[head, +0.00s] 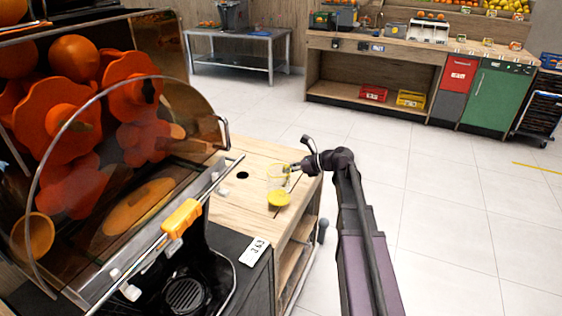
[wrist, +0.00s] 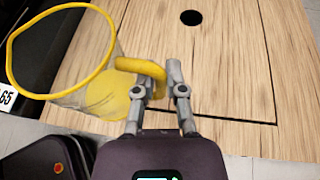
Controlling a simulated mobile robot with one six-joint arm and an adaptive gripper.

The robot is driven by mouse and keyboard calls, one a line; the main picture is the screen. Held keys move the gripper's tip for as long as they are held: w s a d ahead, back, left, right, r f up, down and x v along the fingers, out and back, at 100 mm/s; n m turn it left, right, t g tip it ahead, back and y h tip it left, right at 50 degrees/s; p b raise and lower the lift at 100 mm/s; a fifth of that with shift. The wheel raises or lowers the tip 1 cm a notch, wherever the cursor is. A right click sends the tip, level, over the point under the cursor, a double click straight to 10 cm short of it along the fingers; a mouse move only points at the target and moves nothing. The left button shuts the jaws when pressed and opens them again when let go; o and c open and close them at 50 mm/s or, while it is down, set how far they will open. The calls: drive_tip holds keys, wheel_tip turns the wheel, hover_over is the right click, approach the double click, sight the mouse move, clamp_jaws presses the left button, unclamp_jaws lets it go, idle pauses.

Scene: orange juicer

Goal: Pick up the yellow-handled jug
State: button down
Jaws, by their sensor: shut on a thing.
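The jug is clear, with a yellow rim (wrist: 20,88), a yellow base (head: 278,200) and a yellow handle (wrist: 138,65). It is at the right front part of the wooden counter in the head view, roughly upright. I cannot tell whether its base touches the wood. My gripper (head: 292,168) reaches it from the right. In the wrist view my gripper (wrist: 160,72) is shut on the yellow handle, whose end lies between the fingers. The jug body is left of the fingers.
A price card (head: 254,251) is in front. Open tiled floor lies to the right.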

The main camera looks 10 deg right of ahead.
drive_tip(key=s+d, duration=0.3)
drive_tip(key=s, duration=0.5)
drive_tip(key=shift+s+d+r+p, duration=0.25)
drive_tip(key=shift+r+p, duration=0.1)
drive_tip(key=shift+r, duration=0.1)
